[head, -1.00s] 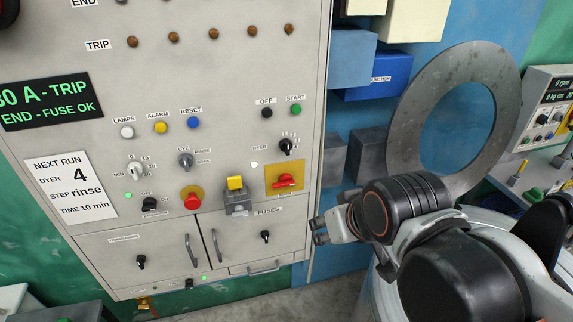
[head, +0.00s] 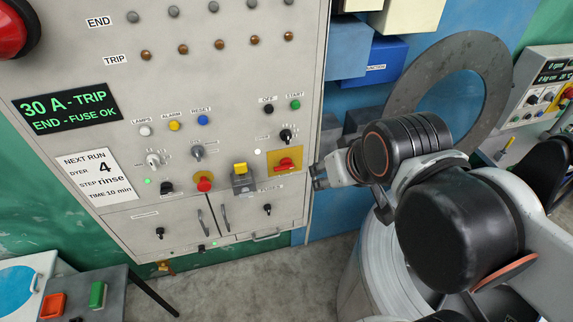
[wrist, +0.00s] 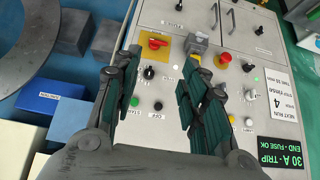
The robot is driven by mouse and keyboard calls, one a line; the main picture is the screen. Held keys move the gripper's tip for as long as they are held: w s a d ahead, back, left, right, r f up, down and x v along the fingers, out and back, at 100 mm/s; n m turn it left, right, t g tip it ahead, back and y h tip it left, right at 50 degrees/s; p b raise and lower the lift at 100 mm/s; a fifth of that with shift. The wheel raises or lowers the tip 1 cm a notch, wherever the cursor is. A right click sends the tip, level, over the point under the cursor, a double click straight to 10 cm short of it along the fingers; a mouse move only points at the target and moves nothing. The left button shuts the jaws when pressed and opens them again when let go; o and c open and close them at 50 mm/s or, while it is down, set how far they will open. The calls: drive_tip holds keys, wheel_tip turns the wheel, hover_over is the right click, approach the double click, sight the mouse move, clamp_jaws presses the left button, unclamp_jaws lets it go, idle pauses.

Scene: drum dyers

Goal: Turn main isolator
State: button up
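A red rotary handle on a yellow square plate (head: 285,163) is on the right side of the grey control panel; it looks like the main isolator, though its label is too small to read. The red handle lies about level in the head view. It also shows upside down in the wrist view (wrist: 156,44), beyond and between my fingertips. My gripper (head: 319,176) is just right of the plate in the head view, apart from the handle. In the wrist view my gripper (wrist: 160,62) is open and empty, its two green-padded fingers spread.
A black selector knob (head: 287,135) sits above the plate. A yellow-topped grey switch (head: 241,177) and a red button on yellow (head: 204,184) lie to its left. Blue boxes (head: 373,62) and a large grey ring (head: 485,62) stand right. A display (head: 67,107) reads 30 A - TRIP.

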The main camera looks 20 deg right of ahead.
drive_tip(key=w+f+m+t+b, duration=0.1)
drive_tip(key=w+f+m+b, duration=0.1)
drive_tip(key=w+f+b, duration=0.2)
drive_tip(key=w+a+f+m+t+b, duration=0.1)
drive_tip(key=w+f+m+t+b, duration=0.1)
drive_tip(key=f+b, duration=0.5)
drive_tip(key=w+a+f+m+t+y+b, duration=0.1)
drive_tip(key=w+f+m+t+b, duration=0.1)
drive_tip(key=w+f+b, duration=0.4)
drive_tip(key=shift+f+m+b, duration=0.1)
drive_tip(key=shift+m+b, duration=0.4)
drive_tip(key=shift+m, duration=0.4)
drive_tip(key=shift+c, duration=0.4)
drive_tip(key=m+t+h+b, duration=0.1)
drive_tip(key=m+t+b, duration=0.7)
drive_tip(key=b, duration=0.9)
approach(285, 162)
drive_tip(key=w+m+g+b, duration=0.1)
drive_tip(key=w+m+g, duration=0.1)
drive_tip(key=w, duration=0.4)
drive_tip(key=shift+w+d+b, duration=0.3)
drive_tip(key=shift+b, duration=0.1)
clamp_jaws()
